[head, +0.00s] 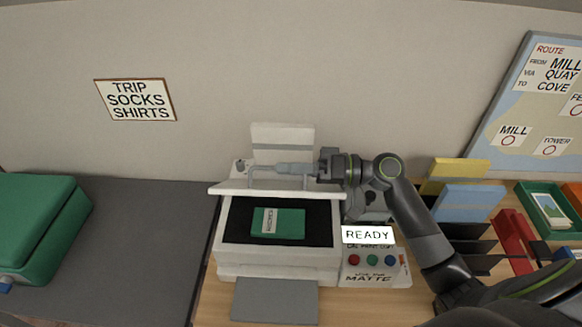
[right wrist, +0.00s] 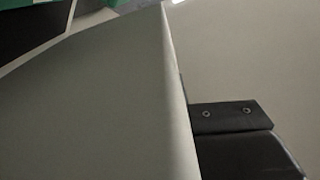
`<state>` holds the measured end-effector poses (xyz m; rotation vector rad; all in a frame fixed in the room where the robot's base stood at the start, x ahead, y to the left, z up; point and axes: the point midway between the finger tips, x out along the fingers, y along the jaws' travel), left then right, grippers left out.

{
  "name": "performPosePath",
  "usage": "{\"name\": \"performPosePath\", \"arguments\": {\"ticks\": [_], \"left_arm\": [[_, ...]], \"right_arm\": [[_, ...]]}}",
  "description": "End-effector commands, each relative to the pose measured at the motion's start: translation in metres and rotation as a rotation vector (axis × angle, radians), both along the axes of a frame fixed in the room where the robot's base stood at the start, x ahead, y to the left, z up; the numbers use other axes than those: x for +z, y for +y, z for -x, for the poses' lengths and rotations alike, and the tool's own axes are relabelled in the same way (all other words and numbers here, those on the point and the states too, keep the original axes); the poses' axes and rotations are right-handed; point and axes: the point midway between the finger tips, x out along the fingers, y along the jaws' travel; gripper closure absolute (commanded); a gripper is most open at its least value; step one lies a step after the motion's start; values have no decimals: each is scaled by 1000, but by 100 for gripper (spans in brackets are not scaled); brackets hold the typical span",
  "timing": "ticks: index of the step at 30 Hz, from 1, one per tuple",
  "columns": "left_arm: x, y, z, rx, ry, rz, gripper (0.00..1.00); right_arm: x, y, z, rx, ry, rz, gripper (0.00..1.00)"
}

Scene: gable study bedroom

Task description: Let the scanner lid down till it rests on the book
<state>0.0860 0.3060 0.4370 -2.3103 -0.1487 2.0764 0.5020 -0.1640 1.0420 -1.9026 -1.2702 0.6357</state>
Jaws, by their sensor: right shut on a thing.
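The white scanner (head: 280,262) stands on the wooden desk with its lid (head: 232,187) raised. The green book (head: 290,224) lies flat on the dark scanner bed (head: 325,222), a pale label on its left part. The lid's front edge is above and behind the book, apart from it. My right gripper (head: 285,168) reaches in from the right and is shut on the lid near its edge. In the right wrist view the lid (right wrist: 110,95) fills much of the picture beside a dark finger (right wrist: 235,125). My left gripper is not in view.
A panel reading READY (head: 368,235) with coloured buttons adjoins the scanner's right side. A grey tray (head: 275,300) juts out in front. A green case (head: 40,225) sits on the dark surface at left. Dark dividers (head: 470,240) with yellow and blue folders stand right of my arm.

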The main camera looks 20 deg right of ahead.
Motion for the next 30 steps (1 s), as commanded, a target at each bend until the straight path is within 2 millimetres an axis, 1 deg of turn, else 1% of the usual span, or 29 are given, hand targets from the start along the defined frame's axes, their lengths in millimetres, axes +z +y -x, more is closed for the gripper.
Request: {"name": "performPosePath", "arguments": {"ticks": [1,7,12,24,25,27,29,30], "left_arm": [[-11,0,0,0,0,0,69],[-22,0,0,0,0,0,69],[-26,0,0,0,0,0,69],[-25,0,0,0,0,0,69],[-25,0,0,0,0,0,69],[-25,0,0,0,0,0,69],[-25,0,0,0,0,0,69],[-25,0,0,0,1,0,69]], "right_arm": [[-8,1,3,1,-16,9,100],[-11,4,11,0,-68,31,100],[-11,5,13,-1,-87,39,100],[-11,5,13,-1,-90,40,100],[-11,5,13,-1,-90,40,86],[-11,5,13,-1,-90,40,76],[-10,5,13,-1,-91,40,69],[-10,5,13,-1,-91,40,69]]}}
